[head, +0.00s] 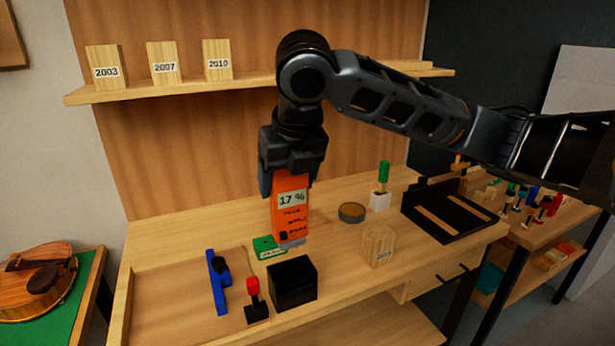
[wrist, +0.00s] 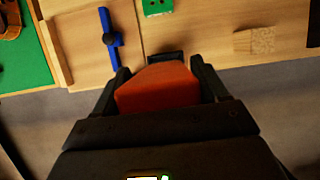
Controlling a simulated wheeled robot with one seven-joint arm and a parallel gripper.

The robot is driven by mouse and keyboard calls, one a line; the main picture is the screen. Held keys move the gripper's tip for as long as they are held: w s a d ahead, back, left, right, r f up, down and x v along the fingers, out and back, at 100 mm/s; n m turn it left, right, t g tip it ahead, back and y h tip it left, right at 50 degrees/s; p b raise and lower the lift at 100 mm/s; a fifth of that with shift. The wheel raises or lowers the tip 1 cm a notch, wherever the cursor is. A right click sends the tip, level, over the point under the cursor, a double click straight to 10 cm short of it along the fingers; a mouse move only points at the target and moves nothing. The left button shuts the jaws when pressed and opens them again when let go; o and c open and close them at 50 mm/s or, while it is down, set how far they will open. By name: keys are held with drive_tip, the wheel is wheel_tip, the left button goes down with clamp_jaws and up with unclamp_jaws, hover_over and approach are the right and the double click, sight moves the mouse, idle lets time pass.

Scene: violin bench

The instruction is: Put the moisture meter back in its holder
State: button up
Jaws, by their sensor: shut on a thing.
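The moisture meter (head: 291,215) is orange, with a "17 %" display and a grey lower end. My gripper (head: 291,172) is shut on its upper part and holds it nearly upright. A black open-topped box (head: 293,284), which looks like the holder, stands on the bench. In the head view the meter's lower end is just above the box's back edge, apart from it; the exact height is unclear. In the wrist view the orange meter (wrist: 157,88) sits between the fingers (wrist: 158,82). It hides most of what is beyond; a dark edge shows past it.
A red-handled tool (head: 254,298) stands left of the box, and a blue tool (head: 217,282) lies further left. A green box (head: 266,247) is behind. A wooden block (head: 378,247), a round tin (head: 352,211) and a black tray (head: 450,211) are to the right.

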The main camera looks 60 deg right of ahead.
sight(294, 224)
drive_tip(key=shift+f, duration=0.1)
idle(0.3)
drive_tip(key=shift+f+b, duration=3.35)
drive_tip(key=shift+f, duration=0.55)
drive_tip(key=shift+f+b, duration=2.05)
drive_tip(key=shift+f, duration=0.4)
drive_tip(key=o, duration=1.3)
drive_tip(key=shift+c, duration=0.2)
drive_tip(key=v, duration=0.7)
drive_tip(key=shift+s+r, duration=0.1)
drive_tip(key=shift+r, duration=0.3)
drive_tip(key=shift+s, duration=0.1)
